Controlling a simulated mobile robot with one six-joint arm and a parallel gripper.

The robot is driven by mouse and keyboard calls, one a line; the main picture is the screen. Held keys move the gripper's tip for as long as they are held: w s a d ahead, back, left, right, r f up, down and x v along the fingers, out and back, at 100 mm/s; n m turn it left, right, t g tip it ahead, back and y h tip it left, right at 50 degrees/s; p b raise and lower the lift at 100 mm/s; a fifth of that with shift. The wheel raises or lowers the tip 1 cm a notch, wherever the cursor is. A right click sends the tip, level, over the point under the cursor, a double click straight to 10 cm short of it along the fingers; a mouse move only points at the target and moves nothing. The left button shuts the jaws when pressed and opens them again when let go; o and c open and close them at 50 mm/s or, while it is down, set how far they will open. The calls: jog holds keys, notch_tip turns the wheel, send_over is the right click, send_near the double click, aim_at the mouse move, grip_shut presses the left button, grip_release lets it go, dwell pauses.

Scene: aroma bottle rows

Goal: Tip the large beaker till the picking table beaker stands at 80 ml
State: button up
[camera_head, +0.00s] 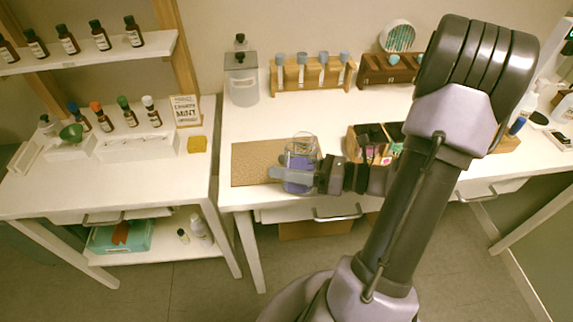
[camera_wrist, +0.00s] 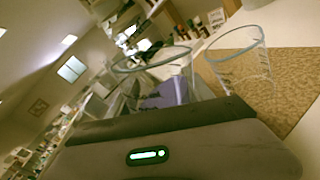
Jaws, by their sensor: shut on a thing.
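My gripper (camera_head: 292,176) is shut on the large beaker (camera_head: 299,187), a clear glass vessel holding purple-blue liquid, at the front of the middle table. In the wrist view the large beaker (camera_wrist: 181,68) shows its wide rim, with the purple liquid low inside. A second, smaller clear beaker (camera_wrist: 240,72) with dark graduation marks stands on the cork mat (camera_wrist: 288,68) beside it. I see no clear liquid level in this one. In the head view the two beakers overlap, and their outlines are hard to separate. The wrist view is strongly tilted.
The cork mat (camera_head: 250,165) has bare room left of the beakers. A wooden box of bottles (camera_head: 368,150) stands close on the right. A test-tube rack (camera_head: 312,75) and a grey-lidded jar (camera_head: 242,80) stand behind. A side table with dropper bottles (camera_head: 104,120) is at left.

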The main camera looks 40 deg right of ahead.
aim_at(288, 145)
jog(key=shift+w+d+m, duration=0.1)
jog(key=shift+w+m, duration=0.05)
jog(key=shift+m, duration=0.15)
jog(key=shift+m, duration=0.8)
jog(key=shift+w+d+r+p, duration=0.1)
jog(key=shift+d+r+p, duration=0.05)
jog(key=shift+r+p, duration=0.7)
jog(key=shift+w+d+r+p, duration=0.15)
jog(key=shift+r+p, duration=0.6)
jog(key=shift+p, duration=0.15)
jog(key=shift+w+d+r+p, duration=0.1)
jog(key=shift+d+r+p, duration=0.05)
jog(key=shift+r+p, duration=0.7)
jog(key=shift+w+r+m+p, duration=0.1)
jog(key=shift+r+m+p, duration=0.25)
jog(key=shift+m+p, duration=0.45)
jog(key=shift+f+g, duration=0.1)
jog(key=shift+g, duration=0.2)
jog(key=shift+f+m, duration=0.2)
jog(key=shift+m, duration=0.3)
jog(key=shift+m, duration=0.3)
jog(key=shift+p, duration=0.3)
